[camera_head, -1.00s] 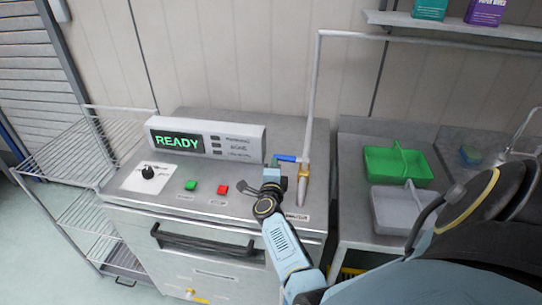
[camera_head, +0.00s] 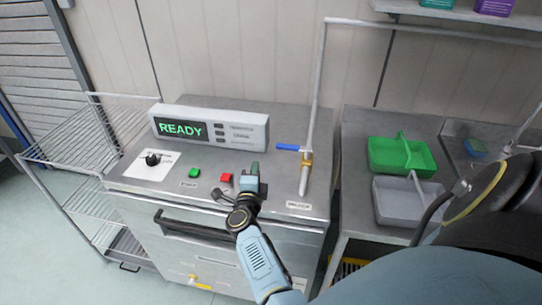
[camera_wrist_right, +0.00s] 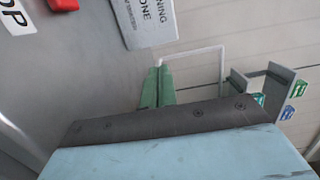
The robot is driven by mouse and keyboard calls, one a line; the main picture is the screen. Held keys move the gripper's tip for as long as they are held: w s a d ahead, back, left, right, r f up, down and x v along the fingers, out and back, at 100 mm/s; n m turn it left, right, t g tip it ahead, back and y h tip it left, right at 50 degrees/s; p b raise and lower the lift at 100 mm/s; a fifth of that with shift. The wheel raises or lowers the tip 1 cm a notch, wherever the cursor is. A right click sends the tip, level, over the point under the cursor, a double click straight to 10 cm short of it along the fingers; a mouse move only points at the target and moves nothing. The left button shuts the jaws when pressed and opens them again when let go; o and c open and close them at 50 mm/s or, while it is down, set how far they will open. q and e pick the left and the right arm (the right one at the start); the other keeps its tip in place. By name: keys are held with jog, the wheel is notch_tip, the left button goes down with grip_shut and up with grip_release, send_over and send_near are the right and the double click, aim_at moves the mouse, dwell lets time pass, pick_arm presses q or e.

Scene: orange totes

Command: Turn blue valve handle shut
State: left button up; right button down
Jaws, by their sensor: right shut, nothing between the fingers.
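The blue valve handle (camera_head: 289,148) sticks out to the left from a brass valve body (camera_head: 307,160) on the upright grey pipe (camera_head: 314,105), crosswise to the pipe. My right gripper (camera_head: 254,170) is left of the handle and nearer to me, above the machine top, with a visible space between them. It is shut and empty. Its green fingers (camera_wrist_right: 157,88) are together in the right wrist view, where the blue handle does not show. My left gripper is not in view.
The machine has a READY display (camera_head: 180,129), a green button (camera_head: 194,173), a red button (camera_head: 226,178) close to my right gripper and a black knob (camera_head: 152,159). A green tote (camera_head: 400,168) and a grey tote (camera_head: 407,207) stand on the right counter. A wire rack (camera_head: 75,150) stands left.

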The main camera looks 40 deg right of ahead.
jog(key=a, duration=0.2)
jog(key=shift+w+a, duration=0.15)
jog(key=shift+a, duration=0.15)
jog(key=shift+w+a, duration=0.1)
jog(key=shift+a, duration=0.35)
